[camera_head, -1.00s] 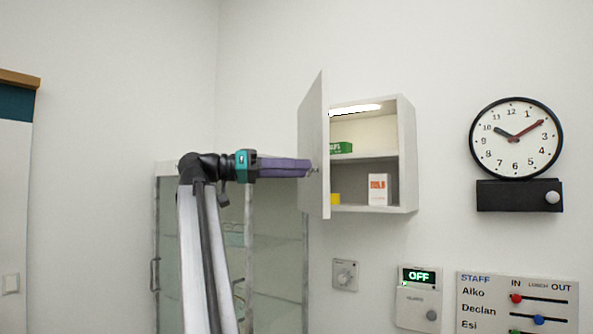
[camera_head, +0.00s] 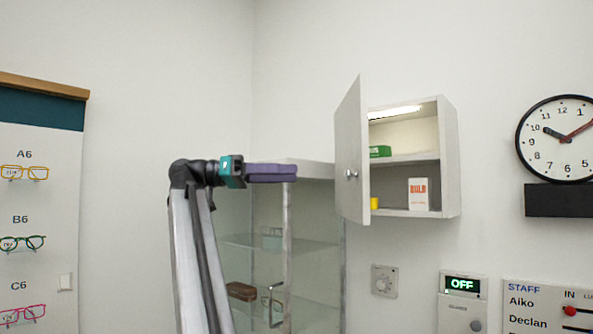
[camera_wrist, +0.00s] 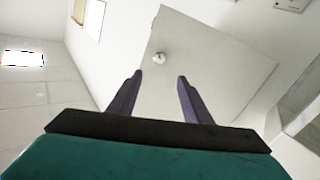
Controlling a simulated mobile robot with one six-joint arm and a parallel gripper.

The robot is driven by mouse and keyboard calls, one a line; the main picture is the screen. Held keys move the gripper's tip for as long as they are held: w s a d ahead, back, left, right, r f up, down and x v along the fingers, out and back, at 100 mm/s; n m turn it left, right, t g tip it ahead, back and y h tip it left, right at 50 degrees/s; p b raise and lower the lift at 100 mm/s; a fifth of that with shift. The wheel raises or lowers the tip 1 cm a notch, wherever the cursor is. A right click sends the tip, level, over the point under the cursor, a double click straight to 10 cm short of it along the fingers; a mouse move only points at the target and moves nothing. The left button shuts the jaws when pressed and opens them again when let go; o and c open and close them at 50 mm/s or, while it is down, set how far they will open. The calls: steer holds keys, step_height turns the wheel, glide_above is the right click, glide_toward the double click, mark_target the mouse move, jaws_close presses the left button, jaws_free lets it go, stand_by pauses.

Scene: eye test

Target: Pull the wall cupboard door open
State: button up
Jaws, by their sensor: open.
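The white wall cupboard (camera_head: 449,160) hangs on the wall right of centre in the head view. Its door (camera_head: 350,130) stands open, swung out from the left side of the cupboard. The round metal knob (camera_head: 351,174) is on the door's face. My gripper (camera_head: 296,172) is left of the knob, with a clear gap between them. In the wrist view the door (camera_wrist: 215,65) and knob (camera_wrist: 159,58) show beyond my gripper (camera_wrist: 160,76). Its two purple fingers are apart with nothing between them.
A glass cabinet (camera_head: 289,240) stands below and behind my gripper.

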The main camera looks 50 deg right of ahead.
steer(key=shift+w+a, duration=0.25)
